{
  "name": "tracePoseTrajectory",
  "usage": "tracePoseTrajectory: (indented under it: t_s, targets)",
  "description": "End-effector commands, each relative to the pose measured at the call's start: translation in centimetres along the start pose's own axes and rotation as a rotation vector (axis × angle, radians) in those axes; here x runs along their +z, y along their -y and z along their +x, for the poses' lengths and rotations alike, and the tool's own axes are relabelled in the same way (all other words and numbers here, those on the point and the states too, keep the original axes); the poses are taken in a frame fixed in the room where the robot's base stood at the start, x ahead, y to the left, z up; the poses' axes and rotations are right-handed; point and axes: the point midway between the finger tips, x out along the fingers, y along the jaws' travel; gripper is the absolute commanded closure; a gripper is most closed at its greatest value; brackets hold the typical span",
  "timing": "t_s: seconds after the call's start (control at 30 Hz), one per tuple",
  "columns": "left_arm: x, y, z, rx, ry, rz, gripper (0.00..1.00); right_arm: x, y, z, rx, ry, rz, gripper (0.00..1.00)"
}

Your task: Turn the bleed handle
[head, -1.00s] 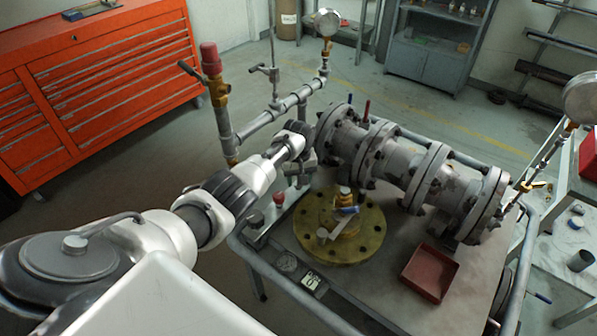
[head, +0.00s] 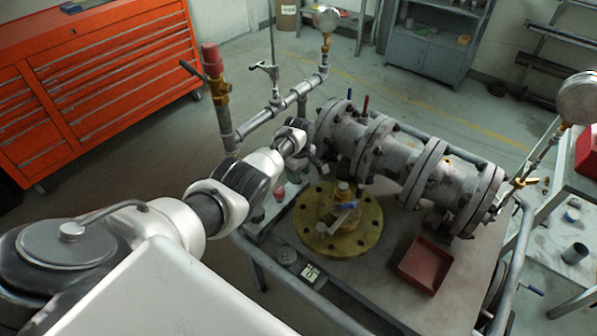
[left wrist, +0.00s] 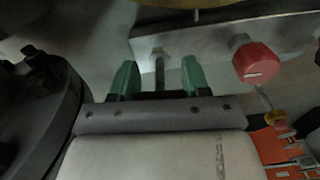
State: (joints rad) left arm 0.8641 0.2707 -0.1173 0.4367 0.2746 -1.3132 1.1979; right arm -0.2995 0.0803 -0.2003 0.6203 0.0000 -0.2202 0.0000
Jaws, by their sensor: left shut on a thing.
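My left gripper (head: 308,142) reaches in from the left, at the near end of the flanged grey valve body (head: 395,155). In the left wrist view its two green fingers (left wrist: 158,82) stand apart, on either side of a thin dark rod (left wrist: 160,72). A flat grey metal bar (left wrist: 205,42) with bolts lies just beyond the fingertips. The gripper is shut on a part, most likely the bleed handle, but its contact is not clear. A red knob (left wrist: 256,63) sits right of the fingers. My right gripper is not in view.
A yellow flange (head: 370,232) with a blue-marked lever and a red tray (head: 425,266) sit on the cart. A vertical pipe with a red top (head: 211,58) stands left of my gripper. A gauge (head: 577,98) rises at the right.

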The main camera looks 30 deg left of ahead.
Motion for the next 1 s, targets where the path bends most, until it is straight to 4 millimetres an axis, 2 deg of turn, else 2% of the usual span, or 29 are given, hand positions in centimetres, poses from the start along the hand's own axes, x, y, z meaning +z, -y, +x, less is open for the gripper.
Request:
tracePoseTrajectory:
  t_s: [0.4, 0.43, 0.57, 0.87, 1.0]
  targets:
    - [-0.2, -0.2, -0.3, 0.007, -0.006, -0.005, 0.77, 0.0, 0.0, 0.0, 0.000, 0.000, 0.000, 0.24]
    - [-0.2, -0.2, -0.3, 0.007, -0.006, -0.005, 0.49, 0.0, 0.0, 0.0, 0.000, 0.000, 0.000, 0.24]
    - [-0.2, -0.1, -0.2, 0.005, -0.004, -0.005, 0.29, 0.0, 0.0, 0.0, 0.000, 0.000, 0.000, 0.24]
    - [-0.1, -0.1, -0.3, 0.002, -0.002, -0.004, 0.28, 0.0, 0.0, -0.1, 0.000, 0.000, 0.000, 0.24]
    - [-0.1, -0.1, -1.6, 0.004, -0.002, -0.004, 0.28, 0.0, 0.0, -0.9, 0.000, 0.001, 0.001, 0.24]
